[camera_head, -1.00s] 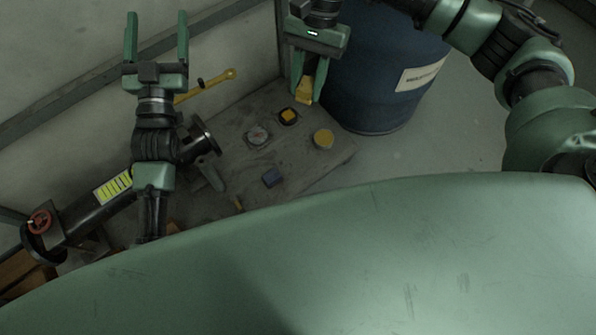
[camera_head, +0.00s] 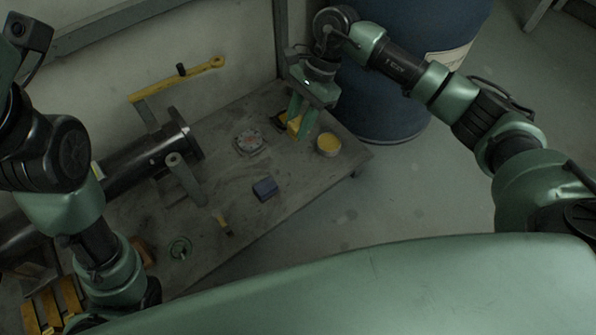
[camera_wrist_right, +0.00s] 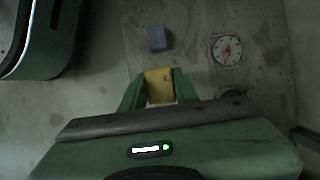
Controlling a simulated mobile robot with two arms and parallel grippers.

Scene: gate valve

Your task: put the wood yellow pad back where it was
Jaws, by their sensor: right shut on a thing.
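The yellow pad (camera_head: 293,127) is between the fingers of my right gripper (camera_head: 299,124), at the far right part of the grey table (camera_head: 225,180). My right gripper is shut on it. In the right wrist view the pad (camera_wrist_right: 159,85) shows as a yellow block between the two green fingers (camera_wrist_right: 158,80). A dark piece (camera_head: 279,120) on the table lies just left of the fingers and is partly hidden by them. I cannot tell whether the pad touches the table. My left arm shows at the left, but its gripper is out of view.
A round yellow-topped tin (camera_head: 328,146) stands right of my gripper, and a dial gauge (camera_head: 250,142) lies left.

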